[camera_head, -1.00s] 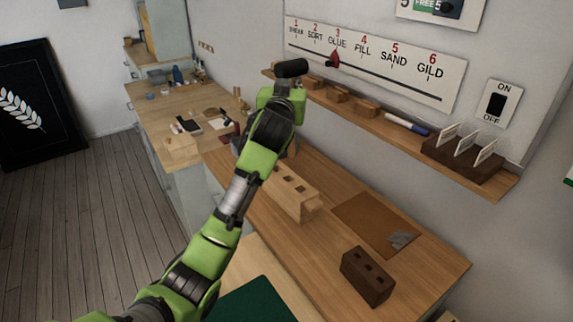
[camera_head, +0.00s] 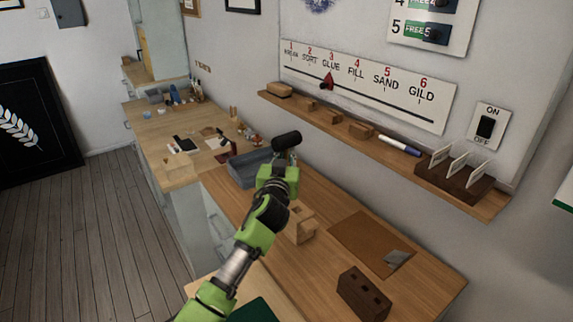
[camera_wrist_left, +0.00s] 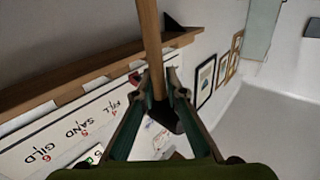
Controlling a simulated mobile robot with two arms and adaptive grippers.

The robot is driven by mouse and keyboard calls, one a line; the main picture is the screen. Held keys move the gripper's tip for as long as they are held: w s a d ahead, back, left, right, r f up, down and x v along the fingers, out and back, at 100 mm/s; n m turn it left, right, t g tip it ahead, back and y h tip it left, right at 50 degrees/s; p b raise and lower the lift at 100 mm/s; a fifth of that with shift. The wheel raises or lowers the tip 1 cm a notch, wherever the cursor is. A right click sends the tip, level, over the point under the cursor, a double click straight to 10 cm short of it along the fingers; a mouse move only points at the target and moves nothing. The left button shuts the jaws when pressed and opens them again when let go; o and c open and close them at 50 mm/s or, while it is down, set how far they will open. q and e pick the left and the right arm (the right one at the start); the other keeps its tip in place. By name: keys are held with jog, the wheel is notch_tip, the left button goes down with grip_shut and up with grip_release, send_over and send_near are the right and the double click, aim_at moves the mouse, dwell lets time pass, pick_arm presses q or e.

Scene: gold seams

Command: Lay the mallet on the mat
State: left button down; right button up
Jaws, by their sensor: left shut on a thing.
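The mallet's black head (camera_head: 287,140) shows just beyond my left gripper (camera_head: 283,160) in the head view. In the left wrist view its wooden handle (camera_wrist_left: 150,40) runs between the fingers of my left gripper (camera_wrist_left: 165,90), which is shut on it. The mallet is held in the air, in front of the wall and the bench's far part. A flat brown mat (camera_head: 345,240) lies on the bench at the right, with a small grey piece (camera_head: 397,258) on it. The mat is apart from the mallet. My right gripper is not in view.
A grey tray (camera_head: 240,170) and a pale wooden block (camera_head: 305,226), partly behind my arm, stand on the bench. A dark holed block (camera_head: 362,295) sits near the mat's front. A wall shelf (camera_head: 345,135) holds small blocks, a marker and a card holder (camera_head: 450,185).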

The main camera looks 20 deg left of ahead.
pick_arm(q)
notch_tip(320, 180, down, 4)
jog(key=shift+r, duration=0.1)
jog(key=shift+f+b, duration=0.25)
jog(key=shift+b, duration=0.1)
jog(key=c, duration=2.1)
grip_release()
jog(key=shift+s, duration=0.15)
